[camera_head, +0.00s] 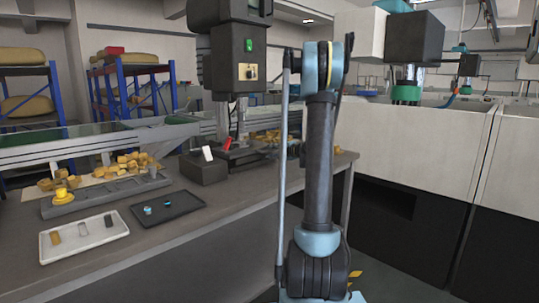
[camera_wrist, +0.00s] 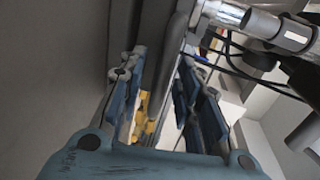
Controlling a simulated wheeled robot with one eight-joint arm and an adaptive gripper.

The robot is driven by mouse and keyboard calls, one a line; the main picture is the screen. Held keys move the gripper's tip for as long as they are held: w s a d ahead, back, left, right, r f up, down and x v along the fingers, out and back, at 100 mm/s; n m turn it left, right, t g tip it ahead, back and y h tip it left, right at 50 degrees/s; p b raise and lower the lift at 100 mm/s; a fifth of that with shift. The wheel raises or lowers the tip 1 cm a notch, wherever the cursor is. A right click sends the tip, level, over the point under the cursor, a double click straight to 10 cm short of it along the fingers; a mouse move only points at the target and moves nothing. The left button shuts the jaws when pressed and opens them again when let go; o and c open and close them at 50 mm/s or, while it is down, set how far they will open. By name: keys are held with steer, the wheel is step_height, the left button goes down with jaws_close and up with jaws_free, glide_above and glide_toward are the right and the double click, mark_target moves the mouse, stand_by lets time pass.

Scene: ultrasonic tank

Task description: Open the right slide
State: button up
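Large white tank housings (camera_head: 425,138) with dark lower fronts stand on the right in the head view. I cannot tell for sure which part is the right slide. In the wrist view my gripper (camera_wrist: 160,62) has its two blue fingers spread apart. A grey bar shows in the gap between them, and I cannot tell whether they touch it. No held object is clear. In the head view my arm stands upright in the middle and hides part of the tank side; my gripper cannot be made out there.
A grey workbench (camera_head: 225,200) on the left carries a white tray (camera_head: 110,240), a black tray (camera_head: 182,208) and several yellow parts (camera_head: 128,163). A dark machine head (camera_head: 238,52) rises behind it. In the wrist view, pipes (camera_wrist: 262,24) and black cables lie close at upper right.

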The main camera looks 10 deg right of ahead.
steer(key=shift+w+a+f, duration=0.15)
steer(key=shift+w+a, duration=0.2)
steer(key=shift+w, duration=0.1)
